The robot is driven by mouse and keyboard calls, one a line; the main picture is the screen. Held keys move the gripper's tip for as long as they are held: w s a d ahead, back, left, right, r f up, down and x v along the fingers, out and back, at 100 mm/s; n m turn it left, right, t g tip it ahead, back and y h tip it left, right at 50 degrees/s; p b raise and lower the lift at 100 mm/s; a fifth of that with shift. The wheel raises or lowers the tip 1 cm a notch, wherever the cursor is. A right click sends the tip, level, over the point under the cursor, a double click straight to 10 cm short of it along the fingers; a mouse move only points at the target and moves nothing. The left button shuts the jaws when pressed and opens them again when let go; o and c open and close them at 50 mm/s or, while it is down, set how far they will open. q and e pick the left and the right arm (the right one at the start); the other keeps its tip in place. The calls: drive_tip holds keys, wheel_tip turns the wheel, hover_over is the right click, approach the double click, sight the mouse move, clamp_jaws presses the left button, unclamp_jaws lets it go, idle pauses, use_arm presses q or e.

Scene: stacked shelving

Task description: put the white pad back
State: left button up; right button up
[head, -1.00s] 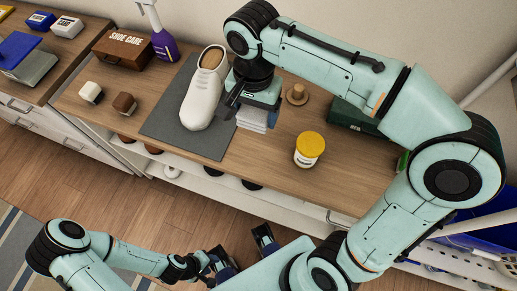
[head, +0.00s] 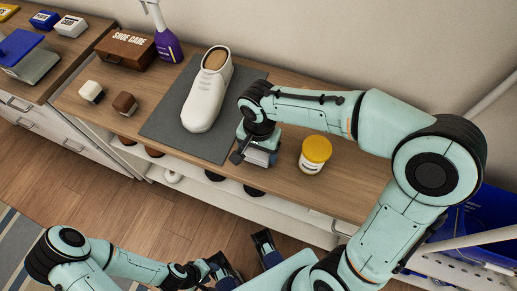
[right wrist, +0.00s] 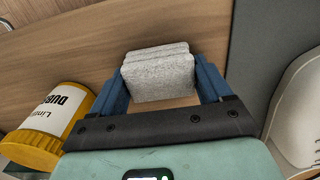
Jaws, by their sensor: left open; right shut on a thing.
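The white pad (right wrist: 158,75) is a pale, speckled, layered block between the fingers of my right gripper (right wrist: 160,88) in the right wrist view. In the head view my right gripper (head: 258,152) is low over the wooden top, right of the grey mat (head: 162,128), and mostly covers the pad. I cannot tell whether the pad touches the wood. My left gripper (head: 242,252) is open and empty, in front of the shelf unit near the bottom of the head view.
A white shoe (head: 206,95) stands on the mat. A yellow-lidded jar (head: 315,153) stands right of my right gripper. A shoe care box (head: 126,48), a purple spray bottle (head: 166,42) and two small blocks, white (head: 91,92) and brown (head: 124,104), are left.

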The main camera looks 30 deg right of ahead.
drive_tip(key=shift+f, duration=0.2)
drive_tip(key=o, duration=0.9)
drive_tip(key=shift+c, duration=0.2)
drive_tip(key=shift+r, duration=0.1)
drive_tip(key=shift+r, duration=0.25)
wheel_tip(320, 180, up, 12)
drive_tip(key=p, duration=0.2)
drive_tip(key=shift+f, duration=0.15)
